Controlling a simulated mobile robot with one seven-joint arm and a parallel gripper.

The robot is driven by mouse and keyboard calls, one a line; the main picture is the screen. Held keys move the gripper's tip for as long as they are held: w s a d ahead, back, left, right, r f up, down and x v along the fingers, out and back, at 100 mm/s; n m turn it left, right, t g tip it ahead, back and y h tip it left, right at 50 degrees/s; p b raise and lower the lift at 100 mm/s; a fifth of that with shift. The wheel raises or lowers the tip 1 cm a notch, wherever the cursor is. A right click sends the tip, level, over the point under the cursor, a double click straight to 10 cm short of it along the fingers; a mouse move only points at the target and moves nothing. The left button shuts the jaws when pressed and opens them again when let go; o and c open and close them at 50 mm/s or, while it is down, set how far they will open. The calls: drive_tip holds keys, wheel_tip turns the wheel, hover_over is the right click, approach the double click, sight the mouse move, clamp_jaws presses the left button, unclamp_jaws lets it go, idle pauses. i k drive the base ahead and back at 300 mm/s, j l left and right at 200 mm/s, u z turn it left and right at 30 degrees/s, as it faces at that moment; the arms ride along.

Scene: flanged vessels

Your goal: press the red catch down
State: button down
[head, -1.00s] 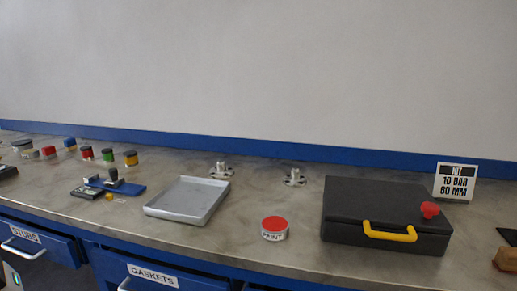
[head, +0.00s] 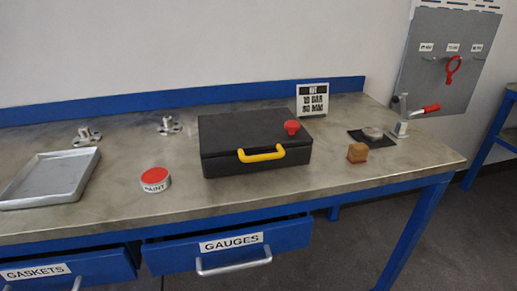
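My gripper is not in view, and nothing covers the catch.
A paint tin (head: 155,180) with a red lid and a grey tray (head: 48,180) stand left of the case. A sign (head: 312,99) stands behind it. A wooden block (head: 357,152) is to its right. The GAUGES drawer (head: 232,246) sticks out below the bench edge.

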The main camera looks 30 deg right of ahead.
sight(292, 126)
drive_tip(key=i+j+z, duration=0.1)
drive_tip(key=z, duration=0.95)
drive_tip(key=j, duration=0.1)
